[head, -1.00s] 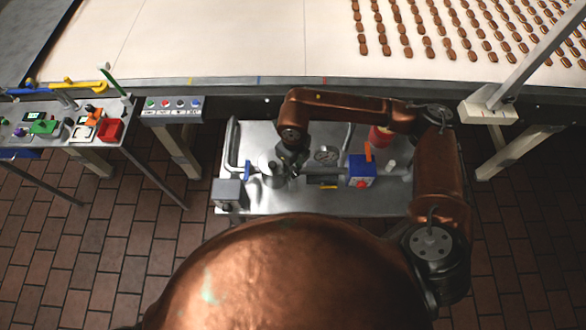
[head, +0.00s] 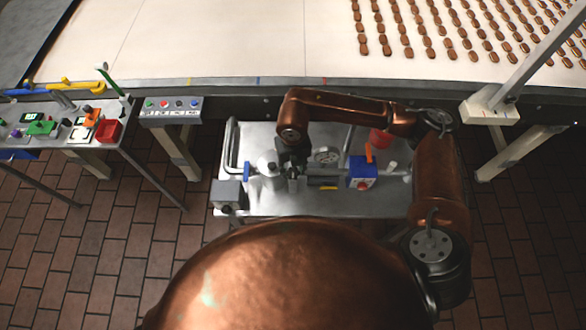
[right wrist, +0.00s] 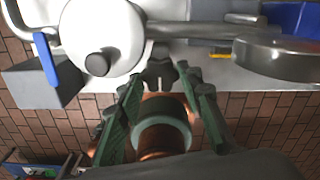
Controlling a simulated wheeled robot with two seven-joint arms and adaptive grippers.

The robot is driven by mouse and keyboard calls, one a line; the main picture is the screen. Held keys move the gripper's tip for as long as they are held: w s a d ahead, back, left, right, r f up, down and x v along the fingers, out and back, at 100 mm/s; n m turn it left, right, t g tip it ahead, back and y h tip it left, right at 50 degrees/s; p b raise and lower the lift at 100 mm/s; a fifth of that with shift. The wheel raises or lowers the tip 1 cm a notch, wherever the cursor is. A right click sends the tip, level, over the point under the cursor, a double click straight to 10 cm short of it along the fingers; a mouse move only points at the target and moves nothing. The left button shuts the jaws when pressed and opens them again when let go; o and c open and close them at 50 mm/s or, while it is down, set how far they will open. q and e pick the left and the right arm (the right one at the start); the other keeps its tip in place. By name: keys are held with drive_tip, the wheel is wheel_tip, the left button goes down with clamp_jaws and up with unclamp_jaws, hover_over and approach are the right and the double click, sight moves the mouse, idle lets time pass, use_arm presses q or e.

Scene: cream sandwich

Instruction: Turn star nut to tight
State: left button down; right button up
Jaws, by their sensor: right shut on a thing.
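The star nut (right wrist: 160,72) is a dark, lobed knob on the metal pipe beside a round white-grey housing, seen in the right wrist view. My right gripper (right wrist: 160,78) has its two green-grey fingers on either side of the nut, shut on it. In the head view my right gripper (head: 293,182) reaches down onto the steel bench's pipework, and the nut is hidden behind it there. My left gripper is not in view.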

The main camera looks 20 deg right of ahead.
sight(293, 172)
drive_tip(key=shift+w, duration=0.1)
idle(0.3)
drive_tip(key=o, duration=1.2)
drive_tip(key=shift+c, duration=0.2)
drive_tip(key=shift+r, duration=0.15)
wheel_tip(293, 172, up, 12)
